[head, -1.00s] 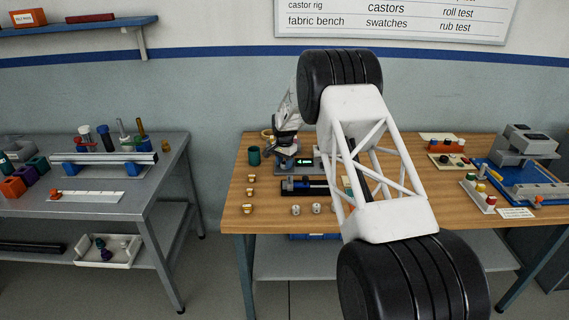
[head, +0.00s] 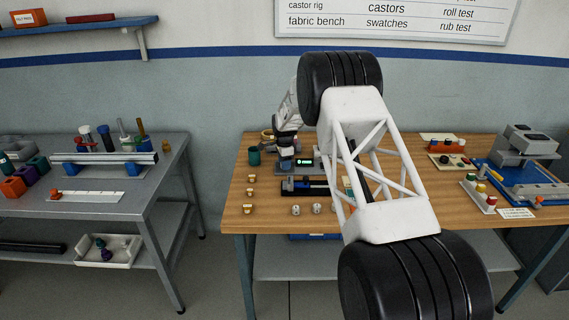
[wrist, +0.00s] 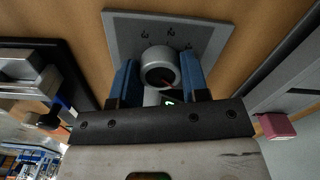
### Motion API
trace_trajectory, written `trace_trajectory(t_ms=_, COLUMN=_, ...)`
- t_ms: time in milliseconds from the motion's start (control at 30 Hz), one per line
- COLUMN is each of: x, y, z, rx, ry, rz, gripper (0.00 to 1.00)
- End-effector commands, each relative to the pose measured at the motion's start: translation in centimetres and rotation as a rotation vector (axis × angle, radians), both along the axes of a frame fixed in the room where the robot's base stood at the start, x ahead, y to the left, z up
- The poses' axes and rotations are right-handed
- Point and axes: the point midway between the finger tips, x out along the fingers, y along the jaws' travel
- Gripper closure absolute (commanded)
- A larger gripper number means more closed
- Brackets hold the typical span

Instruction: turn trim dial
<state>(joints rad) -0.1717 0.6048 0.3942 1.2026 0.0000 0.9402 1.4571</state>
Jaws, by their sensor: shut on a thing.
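The trim dial (wrist: 159,60) is a round grey knob with a red pointer line on a grey plate (wrist: 206,32) with dark markings. In the wrist view my gripper (wrist: 158,78) has one blue finger on each side of the knob and is shut on it. In the head view my gripper (head: 286,150) is small, at the back left of the wooden bench, beside a unit with a lit green display (head: 305,162). The dial cannot be made out in the head view. Part of its plate is hidden by the fingers.
My arm crosses the middle of the head view and hides part of the wooden bench (head: 263,193). A dark green cup (head: 254,156) stands left of my gripper. Several small brass pieces and a black rail device (head: 302,187) lie in front. A pink block (wrist: 276,126) is at right in the wrist view.

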Motion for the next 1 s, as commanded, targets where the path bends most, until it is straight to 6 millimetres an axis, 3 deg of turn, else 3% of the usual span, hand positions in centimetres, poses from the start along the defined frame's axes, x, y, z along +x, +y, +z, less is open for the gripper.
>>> trace_trajectory(t_ms=333, x=0.03, y=0.0, z=0.08, rx=0.0, ry=-0.001, rz=-0.003, gripper=0.82)
trace_trajectory(t_ms=367, x=0.03, y=0.0, z=0.09, rx=0.0, ry=-0.001, rz=-0.003, gripper=0.57)
trace_trajectory(t_ms=533, x=0.02, y=0.0, z=0.06, rx=0.0, ry=-0.001, rz=-0.003, gripper=0.33)
trace_trajectory(t_ms=1000, x=0.03, y=0.01, z=0.84, rx=0.0, ry=-0.001, rz=-0.002, gripper=0.33)
